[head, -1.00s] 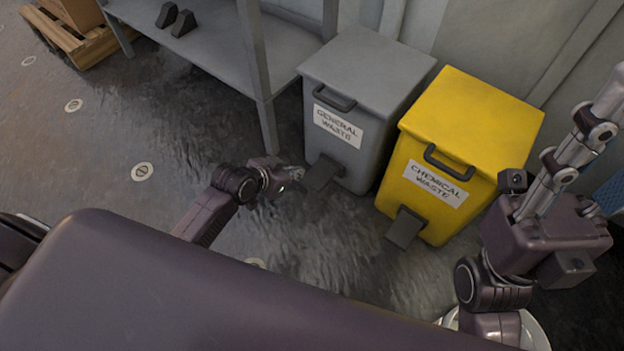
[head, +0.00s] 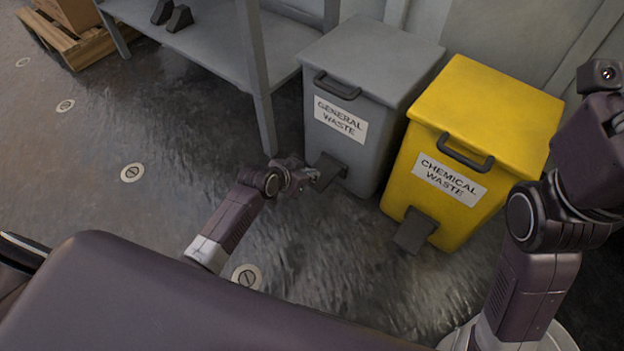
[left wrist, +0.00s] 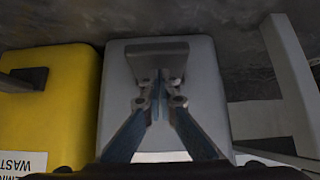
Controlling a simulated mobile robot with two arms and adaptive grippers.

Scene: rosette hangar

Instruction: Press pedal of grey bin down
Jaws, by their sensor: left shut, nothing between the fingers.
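The grey bin (head: 372,75), labelled "GENERAL WASTE", stands upright with its lid closed. Its dark pedal (head: 328,170) sticks out low at the front. My left gripper (head: 314,175) is shut and empty, right at the pedal and overlapping its left side. In the left wrist view the shut fingertips (left wrist: 158,82) overlap the edge of the pedal (left wrist: 157,53), with the grey bin (left wrist: 206,90) behind them. I cannot tell whether they touch it or whether the pedal is lowered. My right arm is at the right edge, its gripper out of the picture.
A yellow "CHEMICAL WASTE" bin (head: 480,110) with its own pedal (head: 415,231) stands close on the right. A grey shelf (head: 225,50) with a leg (head: 265,125) stands close on the left. The floor in front is clear.

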